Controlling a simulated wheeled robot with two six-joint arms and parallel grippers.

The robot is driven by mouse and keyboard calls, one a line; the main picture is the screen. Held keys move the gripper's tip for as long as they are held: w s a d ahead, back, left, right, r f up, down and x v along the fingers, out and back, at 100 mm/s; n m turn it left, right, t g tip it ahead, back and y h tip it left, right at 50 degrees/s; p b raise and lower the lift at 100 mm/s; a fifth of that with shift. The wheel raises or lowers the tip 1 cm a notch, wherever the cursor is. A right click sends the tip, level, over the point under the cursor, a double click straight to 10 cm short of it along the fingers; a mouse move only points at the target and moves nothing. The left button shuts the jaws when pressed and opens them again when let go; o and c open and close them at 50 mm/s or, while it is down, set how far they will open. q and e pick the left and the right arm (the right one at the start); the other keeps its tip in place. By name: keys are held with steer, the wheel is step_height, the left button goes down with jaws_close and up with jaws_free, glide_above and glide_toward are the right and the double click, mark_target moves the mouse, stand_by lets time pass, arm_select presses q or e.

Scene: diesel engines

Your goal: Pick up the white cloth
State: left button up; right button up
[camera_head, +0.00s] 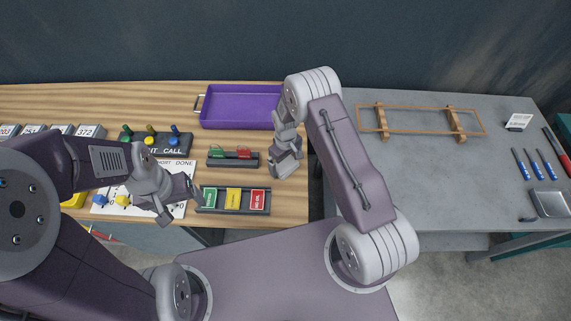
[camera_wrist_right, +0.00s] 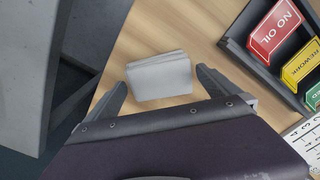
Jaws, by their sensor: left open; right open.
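The white cloth (camera_wrist_right: 160,76) is a small folded stack lying on the wooden table top. In the right wrist view it lies between the two finger tips of my right gripper (camera_wrist_right: 158,90), with a finger on each side. The fingers are open and I see no grip on the cloth. In the head view my right gripper (camera_head: 285,162) is above the table's right part, and the cloth is hidden or cannot be made out there. My left gripper (camera_head: 180,206) is open and empty near the front edge, left of the card tray.
A purple tray (camera_head: 240,106) stands at the back. A dark holder with red and green pieces (camera_head: 233,158) and a tray of green, yellow and red cards (camera_head: 233,199) lie left of my right gripper. A grey table (camera_head: 430,180) stands right, beyond a gap.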

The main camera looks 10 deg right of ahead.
steer(key=shift+w+f, duration=0.1)
steer(key=shift+f, duration=0.85)
steer(key=c, duration=1.2)
steer(key=shift+r, duration=0.15)
steer(key=shift+r, duration=0.25)
step_height(320, 180, up, 3)
steer(key=shift+f+b, duration=0.1)
steer(key=shift+b, duration=0.7)
steer(key=s+d+r+b, duration=0.2)
steer(key=s+d+r, duration=0.2)
steer(key=s+r, duration=0.3)
steer(key=s, duration=0.4)
steer(key=shift+r, duration=0.25)
steer(key=shift+d, duration=0.1)
